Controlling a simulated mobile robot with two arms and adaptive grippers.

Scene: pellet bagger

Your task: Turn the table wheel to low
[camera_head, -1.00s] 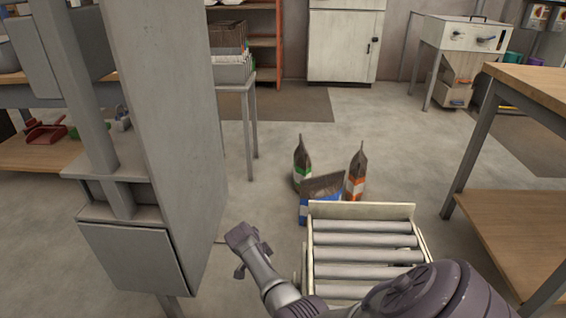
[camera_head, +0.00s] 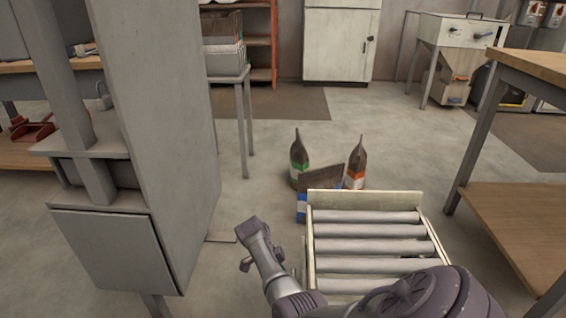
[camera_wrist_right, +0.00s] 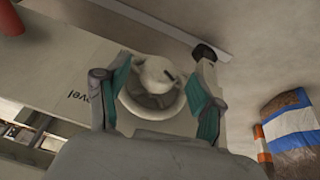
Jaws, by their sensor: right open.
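In the right wrist view, a pale round wheel or knob (camera_wrist_right: 153,88) with a short dark mark sits on a light panel (camera_wrist_right: 65,68). The panel has dark lettering, partly hidden, ending in "vel". My right gripper (camera_wrist_right: 160,68) is open, with its teal-padded fingers on either side of the wheel; I cannot tell whether they touch it. In the head view my right arm comes in from the bottom, beside the roller table (camera_head: 366,198). The wheel is not visible there. My left gripper is not in view.
Bags stand on the floor behind the roller table, one with a green label (camera_head: 299,160) and one with an orange label (camera_head: 356,165). A tall grey machine (camera_head: 165,120) is at left. A wooden-topped table (camera_head: 530,75) is at right. Open floor lies beyond the bags.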

